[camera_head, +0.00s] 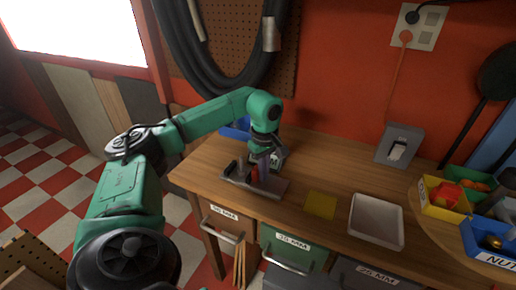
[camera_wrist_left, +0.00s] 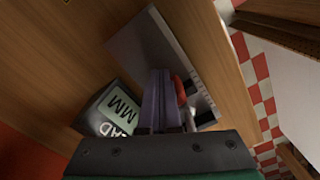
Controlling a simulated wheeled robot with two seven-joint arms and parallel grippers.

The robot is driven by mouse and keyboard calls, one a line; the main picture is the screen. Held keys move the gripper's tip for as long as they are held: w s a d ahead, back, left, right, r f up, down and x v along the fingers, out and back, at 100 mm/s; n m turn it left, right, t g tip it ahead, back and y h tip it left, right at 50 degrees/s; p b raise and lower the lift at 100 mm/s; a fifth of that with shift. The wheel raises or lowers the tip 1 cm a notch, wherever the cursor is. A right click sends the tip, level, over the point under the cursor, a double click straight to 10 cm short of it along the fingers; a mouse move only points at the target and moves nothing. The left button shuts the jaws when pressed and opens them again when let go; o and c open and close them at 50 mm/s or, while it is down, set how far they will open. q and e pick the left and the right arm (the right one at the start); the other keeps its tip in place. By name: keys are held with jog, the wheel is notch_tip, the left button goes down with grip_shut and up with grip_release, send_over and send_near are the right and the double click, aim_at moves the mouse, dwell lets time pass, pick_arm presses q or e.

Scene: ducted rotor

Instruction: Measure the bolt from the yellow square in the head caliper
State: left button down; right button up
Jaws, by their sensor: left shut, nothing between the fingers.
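The head caliper (camera_head: 270,187) is a grey metal base on the workbench, with a dark block at its left end and a small red part (camera_head: 255,175). A grey upright piece (camera_head: 240,168) stands near its left end; I cannot tell whether it is the bolt. Its readout box (camera_wrist_left: 108,112) shows "MM" and part of "HEAD". My left gripper (camera_head: 262,168) points down over the caliper. In the wrist view its purple fingers (camera_wrist_left: 162,78) are together, empty, beside the red part (camera_wrist_left: 181,90). The yellow square (camera_head: 320,205) looks bare. My right gripper is out of view.
A white tray (camera_head: 376,221) stands right of the yellow square. A blue bin (camera_head: 236,129) is behind the arm. Yellow (camera_head: 444,200) and blue bins are at far right. Labelled drawers (camera_head: 290,251) are below the bench front edge.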

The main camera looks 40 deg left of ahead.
aim_at(253, 169)
pick_arm(q)
jog(key=shift+s+a, duration=0.1)
jog(key=shift+a, duration=0.25)
jog(key=shift+s+a, duration=0.1)
jog(key=shift+a, duration=0.1)
jog(key=shift+s+a, duration=0.2)
jog(key=shift+a, duration=0.45)
jog(key=shift+s+a, duration=0.2)
jog(key=shift+a, duration=0.4)
jog(key=shift+d, duration=0.1)
dwell(0.4)
jog(key=shift+w+d+p, duration=0.1)
jog(key=shift+d+p, duration=0.2)
jog(key=shift+p, duration=0.1)
jog(key=shift+d, duration=0.1)
jog(key=shift+r, duration=0.1)
